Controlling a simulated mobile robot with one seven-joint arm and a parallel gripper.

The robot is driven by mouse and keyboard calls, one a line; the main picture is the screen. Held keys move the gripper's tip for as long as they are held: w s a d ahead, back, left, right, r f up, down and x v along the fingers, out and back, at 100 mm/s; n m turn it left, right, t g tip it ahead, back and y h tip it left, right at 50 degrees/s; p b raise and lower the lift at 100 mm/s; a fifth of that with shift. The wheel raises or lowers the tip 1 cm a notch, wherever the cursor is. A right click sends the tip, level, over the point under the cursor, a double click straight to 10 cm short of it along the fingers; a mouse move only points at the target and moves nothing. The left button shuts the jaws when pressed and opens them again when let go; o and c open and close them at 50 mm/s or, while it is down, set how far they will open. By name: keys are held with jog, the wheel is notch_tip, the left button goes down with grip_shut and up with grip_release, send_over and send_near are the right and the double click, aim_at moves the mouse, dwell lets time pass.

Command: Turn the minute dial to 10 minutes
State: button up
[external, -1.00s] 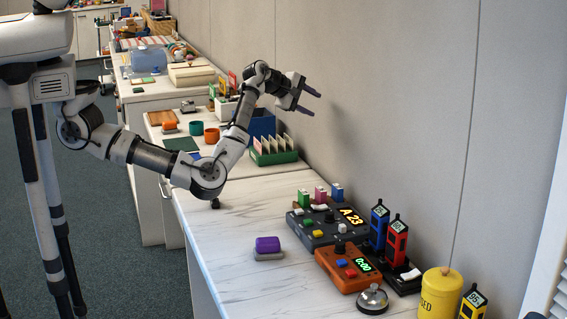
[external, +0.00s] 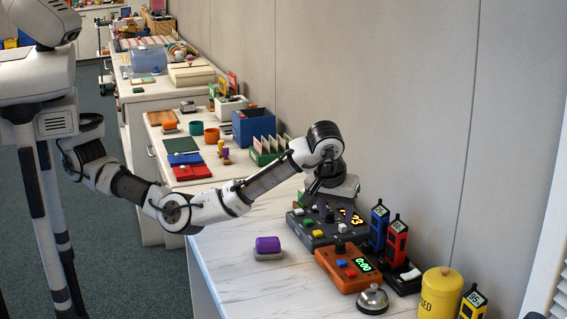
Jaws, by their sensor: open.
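The orange timer box (external: 338,279) lies on the white counter (external: 245,297). A dark dial (external: 340,248) stands on its top at the back left, and its green display (external: 363,264) reads 0:00. A blue button and a red button sit on its face. My gripper (external: 328,210) points down above the dark grey console (external: 302,231), behind and to the left of the orange box's dial. It is open, and its fingers partly hide the console's knob and its yellow display. No contact with the dial shows.
A silver bell (external: 372,299) stands in front of the orange box. Blue (external: 379,223) and red (external: 396,239) handheld devices stand to its right, near a yellow canister (external: 440,293). A purple-topped block (external: 268,246) sits to the left, with bare counter around it.

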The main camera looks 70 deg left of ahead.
aim_at(340, 243)
jog(key=x, duration=1)
jog(key=shift+w+a+f, duration=0.1)
jog(key=shift+w+f, duration=0.05)
jog(key=shift+f, duration=0.15)
jog(key=c, duration=1)
